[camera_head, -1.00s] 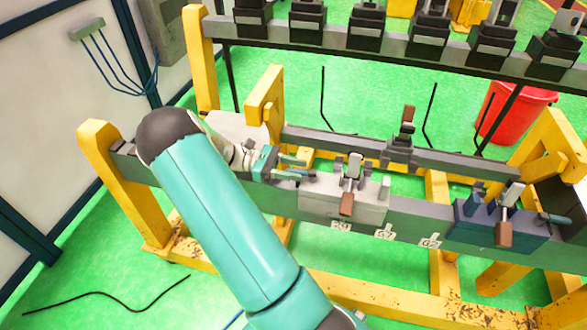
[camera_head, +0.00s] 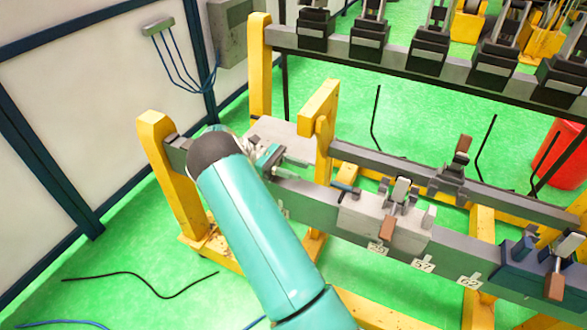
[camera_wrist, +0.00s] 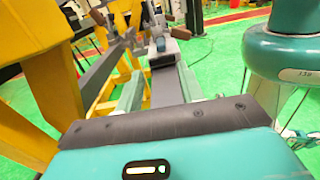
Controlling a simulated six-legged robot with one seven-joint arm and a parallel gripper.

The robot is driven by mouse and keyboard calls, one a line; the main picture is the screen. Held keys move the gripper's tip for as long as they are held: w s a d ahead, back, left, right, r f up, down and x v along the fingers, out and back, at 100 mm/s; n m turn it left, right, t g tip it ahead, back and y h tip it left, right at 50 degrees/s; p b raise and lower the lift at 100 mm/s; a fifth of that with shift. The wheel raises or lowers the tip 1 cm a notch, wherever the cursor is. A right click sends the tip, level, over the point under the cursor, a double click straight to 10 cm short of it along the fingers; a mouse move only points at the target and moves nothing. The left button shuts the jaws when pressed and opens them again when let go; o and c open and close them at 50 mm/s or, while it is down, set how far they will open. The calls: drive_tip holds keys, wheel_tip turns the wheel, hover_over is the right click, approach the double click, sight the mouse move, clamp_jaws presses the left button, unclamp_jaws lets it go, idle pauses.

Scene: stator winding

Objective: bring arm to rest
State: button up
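My teal arm reaches up from the bottom of the head view. My gripper (camera_head: 282,165) points right at the left end of the grey rail (camera_head: 310,200). It also shows in the wrist view (camera_wrist: 162,82), where its two pale teal fingers stand apart. The grey rail shows between them, and I see nothing held. A light grey clamp block (camera_head: 360,215) with a brown-handled lever sits on the rail, right of my gripper and apart from it. A dark rod sticks out from the block toward my gripper.
Yellow posts (camera_head: 175,185) carry the rails close around my arm. A blue clamp block (camera_head: 525,255) is at the right edge, a red bucket (camera_head: 562,155) behind. A dark rack stands at the back. A wall panel (camera_head: 60,120) is at left. The green floor at lower left has loose cables.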

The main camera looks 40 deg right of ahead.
drive_tip(key=shift+w+a, duration=0.15)
drive_tip(key=shift+w, duration=0.05)
drive_tip(key=shift+r, duration=0.1)
idle(0.4)
drive_tip(key=shift+a+r, duration=0.1)
drive_tip(key=shift+r, duration=0.2)
drive_tip(key=s+a+r+m+t+y, duration=0.1)
drive_tip(key=s+a+r+t+y, duration=0.1)
drive_tip(key=s+a+r+t, duration=0.4)
drive_tip(key=s+a+r+m+t+y, duration=0.2)
drive_tip(key=s+a+r+t, duration=0.3)
drive_tip(key=a+t, duration=0.3)
drive_tip(key=s+a+r+m+t+y, duration=0.1)
drive_tip(key=s+a+r+t+y, duration=0.2)
drive_tip(key=a, duration=0.9)
drive_tip(key=s+r+t, duration=0.3)
drive_tip(key=r+t, duration=0.1)
drive_tip(key=t, duration=0.1)
drive_tip(key=shift+s+a+m, duration=0.3)
drive_tip(key=shift+a+m, duration=0.05)
drive_tip(key=shift+m, duration=0.05)
drive_tip(key=shift+s, duration=0.1)
